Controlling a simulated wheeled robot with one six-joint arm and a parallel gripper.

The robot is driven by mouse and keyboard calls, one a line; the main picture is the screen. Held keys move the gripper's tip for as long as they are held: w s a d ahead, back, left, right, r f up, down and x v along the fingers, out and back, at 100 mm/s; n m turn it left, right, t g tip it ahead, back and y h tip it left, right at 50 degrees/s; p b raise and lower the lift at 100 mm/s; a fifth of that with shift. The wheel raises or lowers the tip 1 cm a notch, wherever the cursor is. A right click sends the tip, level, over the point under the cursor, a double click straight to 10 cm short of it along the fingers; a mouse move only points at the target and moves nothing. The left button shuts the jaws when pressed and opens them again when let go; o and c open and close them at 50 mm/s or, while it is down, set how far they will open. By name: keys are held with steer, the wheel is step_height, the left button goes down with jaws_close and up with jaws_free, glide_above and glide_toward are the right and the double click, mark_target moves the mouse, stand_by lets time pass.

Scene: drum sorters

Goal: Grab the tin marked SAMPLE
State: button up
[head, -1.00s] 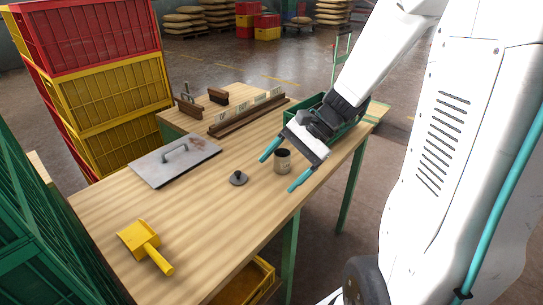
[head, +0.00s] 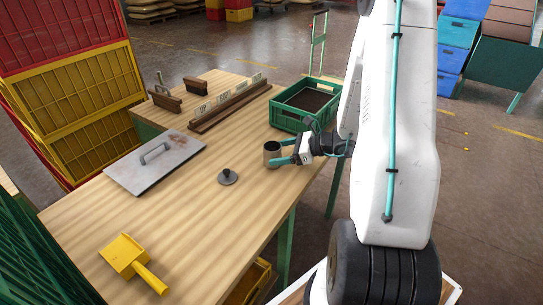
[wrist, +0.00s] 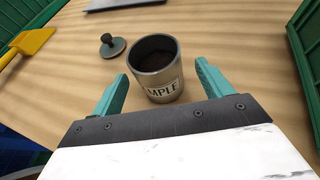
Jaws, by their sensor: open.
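The tin (wrist: 156,75) is a grey metal cylinder, open at the top, with dark contents and a white label; the letters "AMPLE" show in the wrist view. It stands upright on the wooden table, and it also shows in the head view (head: 271,155). My gripper (wrist: 160,86) is open, with one teal finger on each side of the tin's near part in the wrist view. A gap shows between each finger and the tin, and nothing is held. In the head view my gripper (head: 284,153) comes from the right, low over the table.
A grey knobbed lid (head: 228,177) lies left of the tin. A green crate (head: 300,105) stands behind it. A metal plate with a handle (head: 155,162), a yellow scoop (head: 131,261) and a wooden rack (head: 230,108) are also on the table.

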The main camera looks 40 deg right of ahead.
mark_target(268, 154)
steer(key=x, duration=0.4)
steer(key=shift+w+a+f, duration=0.1)
steer(key=shift+w+a, duration=0.1)
steer(key=shift+a, duration=0.1)
steer(key=shift+c, duration=0.4)
steer(key=c, duration=1)
